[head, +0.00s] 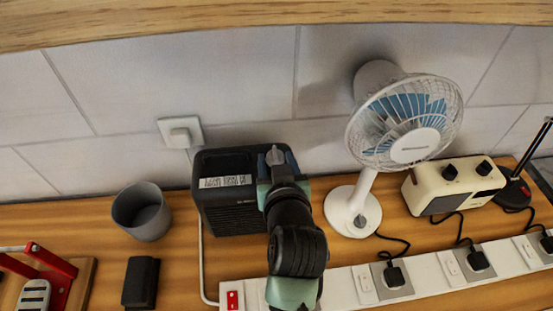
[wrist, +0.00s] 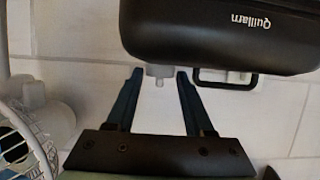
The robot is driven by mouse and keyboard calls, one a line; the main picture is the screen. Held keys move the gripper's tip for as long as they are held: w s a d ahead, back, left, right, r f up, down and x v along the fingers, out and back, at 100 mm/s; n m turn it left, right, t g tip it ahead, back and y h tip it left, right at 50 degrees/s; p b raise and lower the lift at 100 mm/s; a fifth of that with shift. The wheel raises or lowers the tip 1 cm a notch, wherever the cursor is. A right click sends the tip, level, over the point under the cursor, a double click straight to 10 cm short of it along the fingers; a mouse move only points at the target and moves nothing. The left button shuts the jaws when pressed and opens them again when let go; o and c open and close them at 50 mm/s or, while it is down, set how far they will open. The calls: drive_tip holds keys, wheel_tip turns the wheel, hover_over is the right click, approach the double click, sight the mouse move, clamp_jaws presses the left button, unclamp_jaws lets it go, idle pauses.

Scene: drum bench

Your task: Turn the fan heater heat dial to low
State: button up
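The fan heater (head: 232,215) is a black box standing on the wooden bench against the tiled wall, with a white label on top. In the wrist view, the black heater (wrist: 215,38) appears upside down, with "Quillarn" lettering. Its small pale grey dial (wrist: 160,71) sticks out from the top beside a black handle (wrist: 222,85). My gripper (head: 276,157) is over the heater's right top. In the wrist view, its two blue fingers (wrist: 160,75) stand apart with the dial between their tips and gaps on both sides. The dial's setting is not readable.
A white fan (head: 345,210) stands right of the heater, with a cream radio (head: 452,186) beyond. A grey cup (head: 141,212) and a black block (head: 141,282) are to the left. A white power strip (head: 430,282) runs along the front. A wooden shelf edge (head: 250,22) crosses above.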

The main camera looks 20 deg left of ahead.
clamp_jaws()
drive_tip(key=shift+m+h, duration=0.3)
drive_tip(key=shift+a+m+t+h+b, duration=0.25)
drive_tip(key=shift+m+h+b, duration=0.1)
drive_tip(key=shift+m+h, duration=0.25)
drive_tip(key=shift+a+m+t+h+b, duration=0.1)
drive_tip(key=shift+m+t+h+b, duration=0.2)
drive_tip(key=shift+m+h, duration=0.25)
drive_tip(key=m+h+b, duration=0.1)
drive_tip(key=h, duration=0.1)
drive_tip(key=m+h+b, duration=0.2)
drive_tip(key=shift+a+f, duration=0.1)
drive_tip(key=shift+a, duration=0.25)
drive_tip(key=m+h+b, duration=0.1)
drive_tip(key=m+g+h+b, duration=0.1)
drive_tip(key=h, duration=0.1)
drive_tip(key=m+h+b, duration=0.1)
drive_tip(key=m, duration=0.1)
drive_tip(key=shift+a+b, duration=0.3)
drive_tip(key=shift+r+h, duration=0.2)
drive_tip(key=shift+h, duration=0.05)
